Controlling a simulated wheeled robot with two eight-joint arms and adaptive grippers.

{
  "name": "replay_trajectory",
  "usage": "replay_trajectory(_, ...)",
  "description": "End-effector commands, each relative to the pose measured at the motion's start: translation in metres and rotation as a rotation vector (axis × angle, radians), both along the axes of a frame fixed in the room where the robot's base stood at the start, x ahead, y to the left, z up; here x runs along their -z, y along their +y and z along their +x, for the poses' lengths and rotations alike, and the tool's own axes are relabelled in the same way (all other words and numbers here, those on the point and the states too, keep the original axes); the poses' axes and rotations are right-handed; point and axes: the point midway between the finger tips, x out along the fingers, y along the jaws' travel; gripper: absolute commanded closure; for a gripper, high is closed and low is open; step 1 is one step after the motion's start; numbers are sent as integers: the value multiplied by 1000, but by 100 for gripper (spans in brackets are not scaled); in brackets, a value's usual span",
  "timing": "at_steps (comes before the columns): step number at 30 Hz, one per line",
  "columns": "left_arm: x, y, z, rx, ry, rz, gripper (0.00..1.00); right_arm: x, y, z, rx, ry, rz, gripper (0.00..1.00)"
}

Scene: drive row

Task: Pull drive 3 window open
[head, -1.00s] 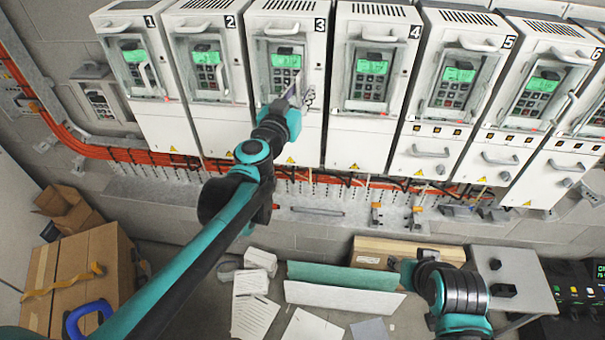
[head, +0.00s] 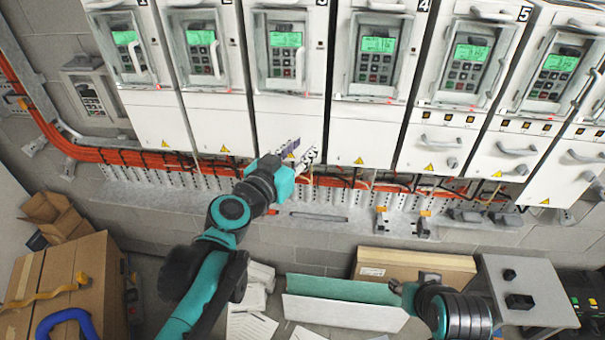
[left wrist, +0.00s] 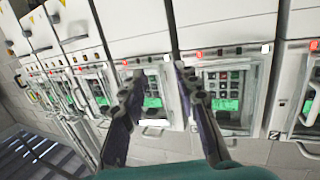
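Drive 3 (head: 264,106) is a white cabinet, its upper part near the top edge of the head view. Its grey-framed window (head: 287,84) looks flush over a green-lit keypad, with an upright pale handle (head: 299,62) at its right side. My left gripper (head: 303,152) is apart from it, below the window in front of the lower white panel. In the left wrist view the two fingers (left wrist: 158,88) are spread with nothing held. The window right of them (left wrist: 222,108) appears to be drive 3's, seen upside down. My right arm shows low right; its gripper cannot be made out.
Drive 2 (head: 220,110) and drive 4 (head: 365,115) stand close on either side. Orange cables (head: 110,156) and a metal rail run below. Cardboard boxes (head: 85,270) stand low left, a grey table (head: 520,280) low right. Papers and boards lie on the floor.

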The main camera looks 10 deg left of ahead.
Motion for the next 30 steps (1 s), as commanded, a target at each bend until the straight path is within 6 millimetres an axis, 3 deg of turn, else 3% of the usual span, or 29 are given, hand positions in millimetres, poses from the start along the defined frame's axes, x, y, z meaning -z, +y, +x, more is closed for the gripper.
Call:
replay_trajectory(1, 11, -1, -2, 5, 7, 3, 69, 9, 0, 0, 0, 0, 0, 60)
replay_trajectory(6, 25, -3, -7, 17, 28, 4, 69, 17, 0, 0, 0, 0, 0, 60)
replay_trajectory(17, 27, -3, -9, 21, 35, 6, 69, 18, 0, 0, 0, 0, 0, 60)
replay_trajectory(20, 28, -5, -8, 26, 37, 14, 93, 18, 0, 0, 0, 0, 0, 60)
replay_trajectory(21, 28, -9, -8, 35, 42, 25, 100, 17, 0, 0, 0, 0, 0, 60)
replay_trajectory(26, 42, -41, -7, 132, 101, 182, 100, 11, 0, 0, 0, 0, 0, 60)
replay_trajectory(30, 67, -69, -7, 228, 200, 430, 100, 2, 0, 0, 0, 0, 0, 60)
